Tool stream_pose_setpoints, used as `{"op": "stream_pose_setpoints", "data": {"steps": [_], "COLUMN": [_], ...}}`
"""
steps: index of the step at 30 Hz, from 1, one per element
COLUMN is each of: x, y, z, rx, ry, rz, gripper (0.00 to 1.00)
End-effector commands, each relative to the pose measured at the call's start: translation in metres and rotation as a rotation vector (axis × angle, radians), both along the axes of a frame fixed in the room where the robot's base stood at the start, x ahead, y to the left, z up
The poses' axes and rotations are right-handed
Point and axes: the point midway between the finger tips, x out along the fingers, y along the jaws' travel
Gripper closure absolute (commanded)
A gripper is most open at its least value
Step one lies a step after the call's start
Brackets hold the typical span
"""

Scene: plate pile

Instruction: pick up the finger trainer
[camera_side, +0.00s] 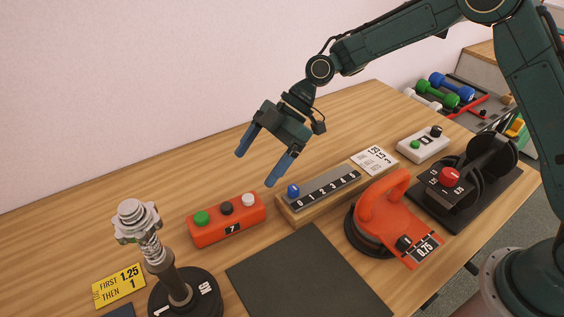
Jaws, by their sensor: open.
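My gripper (256,169) is open and empty, with two blue fingers pointing down and left above the table. Nothing in view is labelled as a finger trainer, so I cannot tell for sure which thing it is. The likeliest is an orange box (228,222) with green, black and white buttons on top and a "7" on its front. It lies on the table below and a little left of the fingers, clear of them. A wooden block (330,190) with a blue knob and a number scale stands to its right.
A dark mat (305,275) lies bare in front. A threaded post on black plates (185,297) and a yellow card (119,286) are at left. An orange handled piece (382,215), a white button box (422,145) and a black plate stand (470,190) are at right.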

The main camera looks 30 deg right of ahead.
Motion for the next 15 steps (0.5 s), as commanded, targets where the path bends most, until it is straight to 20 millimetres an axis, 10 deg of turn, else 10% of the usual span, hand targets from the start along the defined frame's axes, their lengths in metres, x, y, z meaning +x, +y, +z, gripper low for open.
{"op": "stream_pose_setpoints", "data": {"steps": [15], "x": [-0.004], "y": [0.047], "z": [-0.047], "rx": [0.000], "ry": [0.002], "rz": [0.001], "gripper": [0.15]}}
